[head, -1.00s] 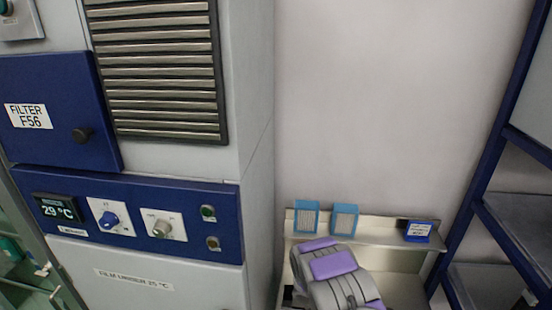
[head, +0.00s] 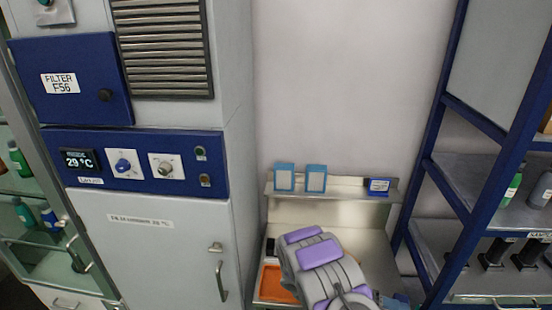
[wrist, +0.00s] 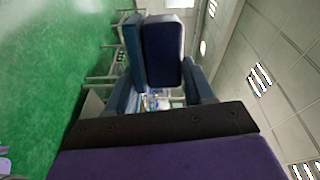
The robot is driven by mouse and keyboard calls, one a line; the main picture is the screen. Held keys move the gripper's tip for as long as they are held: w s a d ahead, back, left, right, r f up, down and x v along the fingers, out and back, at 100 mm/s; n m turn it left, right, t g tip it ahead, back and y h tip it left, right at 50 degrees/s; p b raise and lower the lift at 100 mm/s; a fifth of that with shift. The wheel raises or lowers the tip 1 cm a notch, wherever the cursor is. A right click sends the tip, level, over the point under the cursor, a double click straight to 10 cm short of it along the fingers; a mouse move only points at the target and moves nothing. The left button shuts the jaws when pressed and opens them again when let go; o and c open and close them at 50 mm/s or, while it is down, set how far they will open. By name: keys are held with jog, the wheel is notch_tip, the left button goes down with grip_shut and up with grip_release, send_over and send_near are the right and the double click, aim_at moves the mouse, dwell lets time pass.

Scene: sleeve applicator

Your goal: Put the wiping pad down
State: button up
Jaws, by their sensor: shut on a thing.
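My gripper (wrist: 163,75) shows in the wrist view beyond a dark bar and is shut on a dark blue rounded block (wrist: 163,50), which I take to be the wiping pad. Blue-grey parts flank it, and where fingers end and pad begins is hard to tell. In the head view my grey and purple arm covers the lower middle, and the gripper's fingers are hidden. A bit of blue shows at the arm's lower right, too small to identify. An orange surface (head: 278,283) lies on the pale bench (head: 318,215), partly behind my arm.
A shelf ledge (head: 345,194) behind the bench holds two blue-framed panels (head: 285,177) and a small blue sign (head: 379,187). A grey cabinet with a blue control panel (head: 140,158) stands left. A blue-framed rack (head: 460,195) with bottles stands right.

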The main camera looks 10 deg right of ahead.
jog(key=w+a+f+n+t+h+b, duration=0.1)
jog(key=w+a+f+n+t+b, duration=0.1)
jog(key=w+a+n+t+b, duration=0.45)
jog(key=w+a+f+n+t+h+b, duration=0.1)
jog(key=w+a+f+t+h+b, duration=0.25)
jog(key=w, duration=0.55)
jog(key=w+a+n+t+y+b, duration=0.3)
jog(key=w+a+t+b, duration=0.15)
jog(key=a, duration=0.45)
jog(key=w+a+n+t+y+b, duration=0.3)
jog(key=a+t+b, duration=0.25)
jog(key=a, duration=0.35)
jog(key=w+r+n+t+y, duration=0.3)
jog(key=r+n+t+y, duration=0.3)
jog(key=r, duration=0.7)
jog(key=n+y+p, duration=0.1)
jog(key=y, duration=0.1)
jog(key=shift+a+r+y, duration=0.2)
jog(key=shift+a+y, duration=0.1)
jog(key=shift+y, duration=0.05)
jog(key=shift+a+n, duration=0.1)
jog(key=shift+n, duration=0.15)
